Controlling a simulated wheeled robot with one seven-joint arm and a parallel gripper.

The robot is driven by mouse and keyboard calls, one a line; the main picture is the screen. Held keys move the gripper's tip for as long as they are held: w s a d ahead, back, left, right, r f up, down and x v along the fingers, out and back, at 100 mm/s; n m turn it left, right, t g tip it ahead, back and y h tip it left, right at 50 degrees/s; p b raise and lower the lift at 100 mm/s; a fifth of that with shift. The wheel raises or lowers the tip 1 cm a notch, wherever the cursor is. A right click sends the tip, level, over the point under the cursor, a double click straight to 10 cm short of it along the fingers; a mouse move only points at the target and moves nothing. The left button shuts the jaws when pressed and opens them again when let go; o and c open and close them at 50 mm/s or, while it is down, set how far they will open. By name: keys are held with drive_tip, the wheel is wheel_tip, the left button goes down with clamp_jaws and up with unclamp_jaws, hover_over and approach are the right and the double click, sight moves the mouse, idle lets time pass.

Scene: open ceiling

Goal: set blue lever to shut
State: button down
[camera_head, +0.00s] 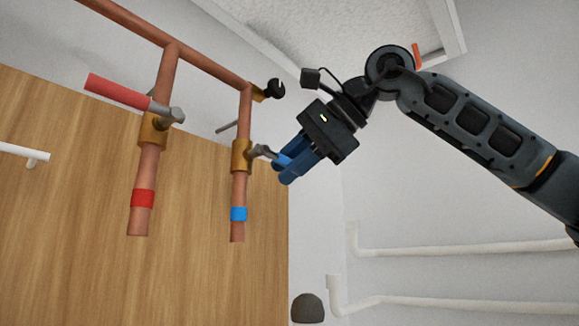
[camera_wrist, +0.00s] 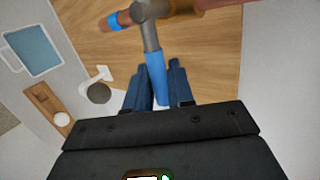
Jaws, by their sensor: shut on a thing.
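The blue lever (camera_wrist: 156,76) shows in the wrist view as a grey stem with a blue grip running down between my gripper's fingers (camera_wrist: 156,88). In the head view its grey stem sticks out to the right of the brass valve (camera_head: 241,156), across the copper pipe marked with a blue band (camera_head: 238,214). My gripper (camera_head: 285,163) is shut on the blue grip, coming from the right. The fingers are dark blue and hide most of the grip in the head view.
A red lever (camera_head: 117,91) points left from another valve on the parallel pipe (camera_head: 143,178). A black-ended fitting (camera_head: 274,89) sits above the blue lever. A wooden panel (camera_head: 80,230) stands behind, with white pipes (camera_head: 460,250) on the wall to the right.

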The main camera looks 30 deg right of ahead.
drive_tip(key=shift+r, duration=0.25)
drive_tip(key=shift+n+h, duration=0.3)
drive_tip(key=c, duration=1.1)
unclamp_jaws()
drive_tip(key=v, duration=0.7)
drive_tip(key=shift+s+r+b, duration=0.25)
drive_tip(key=shift+s+b, duration=0.05)
drive_tip(key=shift+b, duration=0.05)
drive_tip(key=shift+d, duration=0.1)
